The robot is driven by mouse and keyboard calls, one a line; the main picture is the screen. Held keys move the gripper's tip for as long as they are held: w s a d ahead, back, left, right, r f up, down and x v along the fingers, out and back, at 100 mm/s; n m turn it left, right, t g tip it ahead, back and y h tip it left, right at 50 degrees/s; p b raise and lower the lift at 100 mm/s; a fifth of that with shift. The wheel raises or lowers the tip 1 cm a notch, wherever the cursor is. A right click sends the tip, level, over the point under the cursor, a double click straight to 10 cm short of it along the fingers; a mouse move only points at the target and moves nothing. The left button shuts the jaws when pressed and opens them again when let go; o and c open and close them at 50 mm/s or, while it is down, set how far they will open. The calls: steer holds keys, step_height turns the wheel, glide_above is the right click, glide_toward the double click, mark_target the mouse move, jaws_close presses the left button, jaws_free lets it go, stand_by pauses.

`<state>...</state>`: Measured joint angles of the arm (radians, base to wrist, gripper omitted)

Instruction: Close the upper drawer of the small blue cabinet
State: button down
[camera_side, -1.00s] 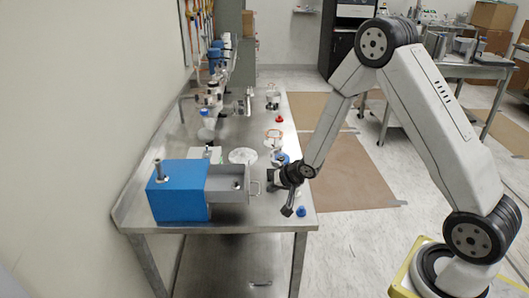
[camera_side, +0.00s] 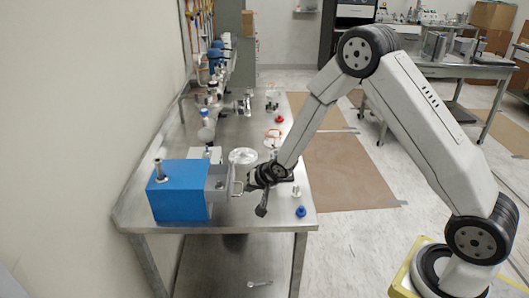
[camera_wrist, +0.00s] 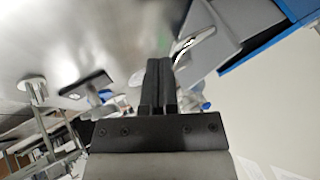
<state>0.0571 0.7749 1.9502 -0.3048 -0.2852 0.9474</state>
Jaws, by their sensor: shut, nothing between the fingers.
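The small blue cabinet (camera_side: 180,200) stands at the near left of the metal table. Its grey upper drawer (camera_side: 218,183) sticks out a short way to the right, with a thin loop handle (camera_side: 238,188) on its front. My gripper (camera_side: 250,187) is shut and empty, at the drawer front beside the handle; exact contact is hard to tell. In the wrist view my closed fingers (camera_wrist: 159,82) point towards the grey drawer (camera_wrist: 220,42) and its pale handle (camera_wrist: 194,42). A blue edge of the cabinet (camera_wrist: 300,8) shows at the upper right.
A metal post (camera_side: 158,168) stands on the cabinet top. A blue knob-like item (camera_side: 300,211) and a small pale item (camera_side: 296,191) stand near the table's right edge. A round silvery dish (camera_side: 243,155) lies behind the drawer. Several fittings crowd the table's far part.

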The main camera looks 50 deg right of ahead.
mark_target(231, 186)
steer(key=w+a, duration=0.5)
steer(key=shift+w+a, duration=0.15)
steer(key=shift+a, duration=0.1)
steer(key=shift+a, duration=0.1)
steer(key=shift+s+d+f, duration=0.1)
steer(key=shift+s+d, duration=0.35)
steer(key=shift+d, duration=0.05)
steer(key=shift+s+d+f, duration=0.2)
steer(key=shift+s+d, duration=1)
steer(key=v, duration=0.9)
steer(key=shift+s+r, duration=0.15)
steer(key=shift+r, duration=0.2)
steer(key=shift+s, duration=0.1)
steer(key=s+r+n+g, duration=0.1)
steer(key=s+n, duration=0.3)
steer(key=s, duration=0.5)
steer(key=s+r+n+g, duration=0.2)
steer(key=s+n+g, duration=0.1)
steer(key=s, duration=0.7)
steer(key=shift+s+d+r+n+g+h, duration=0.2)
steer(key=shift+s+r+n+g+h, duration=0.15)
steer(key=shift+g, duration=0.35)
